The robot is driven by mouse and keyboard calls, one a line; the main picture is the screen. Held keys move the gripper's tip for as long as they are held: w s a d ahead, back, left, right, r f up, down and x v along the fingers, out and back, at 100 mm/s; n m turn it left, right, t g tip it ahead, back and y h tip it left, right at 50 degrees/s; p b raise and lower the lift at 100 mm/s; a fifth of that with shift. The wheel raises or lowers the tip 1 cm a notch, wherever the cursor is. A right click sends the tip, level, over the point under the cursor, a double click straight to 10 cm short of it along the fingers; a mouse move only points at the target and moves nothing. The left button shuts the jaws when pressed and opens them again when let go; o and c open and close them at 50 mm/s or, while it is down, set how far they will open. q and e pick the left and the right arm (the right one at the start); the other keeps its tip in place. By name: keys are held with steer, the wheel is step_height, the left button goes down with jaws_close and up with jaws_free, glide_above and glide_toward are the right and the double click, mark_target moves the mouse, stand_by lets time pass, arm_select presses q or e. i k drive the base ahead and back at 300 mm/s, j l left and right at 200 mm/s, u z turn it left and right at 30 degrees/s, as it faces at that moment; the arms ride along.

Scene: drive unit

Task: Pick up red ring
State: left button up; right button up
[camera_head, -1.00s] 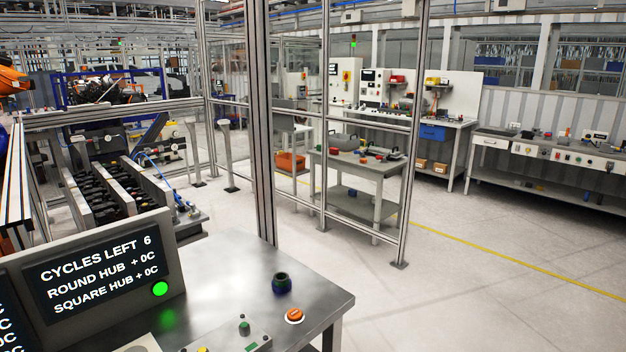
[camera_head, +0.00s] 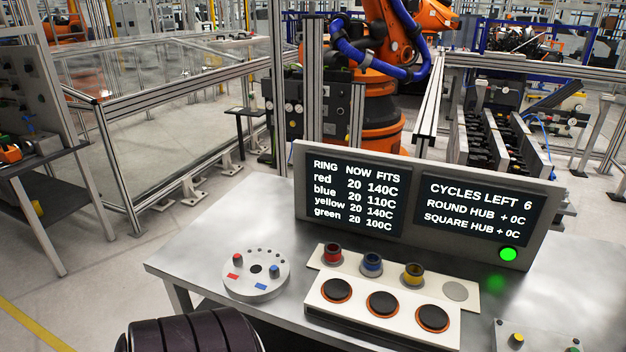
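The red ring (camera_head: 332,253) sits upright on a white strip on the metal table, at the left end of a row. A blue ring (camera_head: 372,262) and a yellow ring (camera_head: 413,271) stand to its right, followed by an empty round grey spot (camera_head: 455,291). No gripper shows in the head view. A dark ribbed rounded part at the bottom left looks like part of my arm, apart from the ring. Nothing touches the red ring.
A white box with several round black pads (camera_head: 382,303) lies in front of the rings. A round white fixture (camera_head: 257,275) stands left of them. The display panel (camera_head: 424,205) rises behind, listing red now 20, fits 140C. The table's left corner (camera_head: 185,262) is clear.

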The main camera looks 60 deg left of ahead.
mark_target(331, 256)
steer(key=u, duration=1.75)
steer(key=j+z, duration=0.15)
steer(key=k+j, duration=0.05)
steer(key=j, duration=0.05)
